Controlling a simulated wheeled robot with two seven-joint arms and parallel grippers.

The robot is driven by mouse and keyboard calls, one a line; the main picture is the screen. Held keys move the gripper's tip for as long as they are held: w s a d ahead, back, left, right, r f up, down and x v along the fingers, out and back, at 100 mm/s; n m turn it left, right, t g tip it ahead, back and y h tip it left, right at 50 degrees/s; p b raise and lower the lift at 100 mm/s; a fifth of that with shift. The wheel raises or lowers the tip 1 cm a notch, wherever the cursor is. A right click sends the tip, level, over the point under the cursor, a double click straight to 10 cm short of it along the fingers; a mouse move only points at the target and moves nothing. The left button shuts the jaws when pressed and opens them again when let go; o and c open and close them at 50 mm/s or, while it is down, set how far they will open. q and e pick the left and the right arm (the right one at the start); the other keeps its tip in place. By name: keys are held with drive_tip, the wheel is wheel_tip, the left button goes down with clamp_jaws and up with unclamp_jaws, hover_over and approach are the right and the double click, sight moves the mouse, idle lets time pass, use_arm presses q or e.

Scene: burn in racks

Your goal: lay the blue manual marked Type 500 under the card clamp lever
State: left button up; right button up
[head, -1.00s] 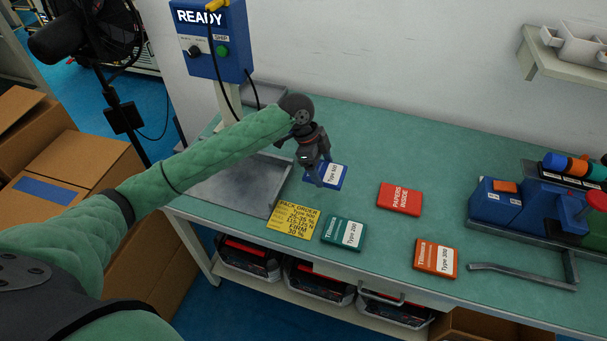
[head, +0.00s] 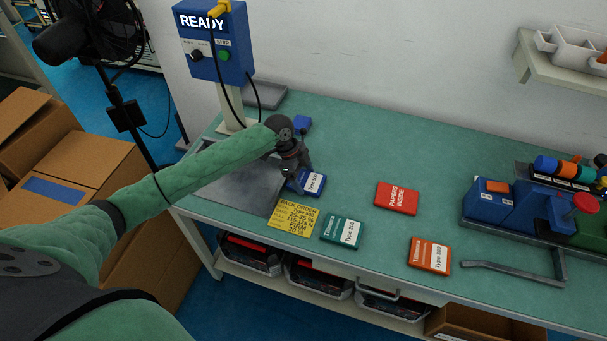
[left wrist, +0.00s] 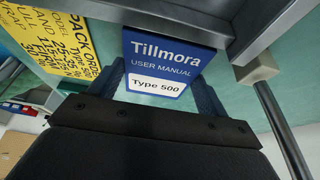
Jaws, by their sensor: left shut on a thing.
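The blue manual marked Type 500 (head: 314,184) is by the right edge of the metal tray, above the yellow note in the picture. In the left wrist view its cover (left wrist: 160,62) reads Tillmora User Manual, Type 500. My left gripper (head: 294,186) is shut on the manual, a finger at each side. I cannot tell whether it touches the bench. I cannot surely pick out the card clamp lever. A bench device with a red knob (head: 586,203) is at the right. My right gripper is out of view.
The metal tray (head: 240,190) lies under my left forearm. A bent metal bar (head: 515,277) is front right. The back middle is clear.

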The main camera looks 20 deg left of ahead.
use_arm(q)
drive_tip(key=o, duration=1.1)
drive_tip(key=shift+f, duration=0.1)
drive_tip(key=shift+c, duration=0.2)
drive_tip(key=shift+r, duration=0.25)
drive_tip(key=b+v, duration=0.3)
drive_tip(key=v, duration=0.8)
drive_tip(key=shift+a+r, duration=0.2)
drive_tip(key=shift+r, duration=0.15)
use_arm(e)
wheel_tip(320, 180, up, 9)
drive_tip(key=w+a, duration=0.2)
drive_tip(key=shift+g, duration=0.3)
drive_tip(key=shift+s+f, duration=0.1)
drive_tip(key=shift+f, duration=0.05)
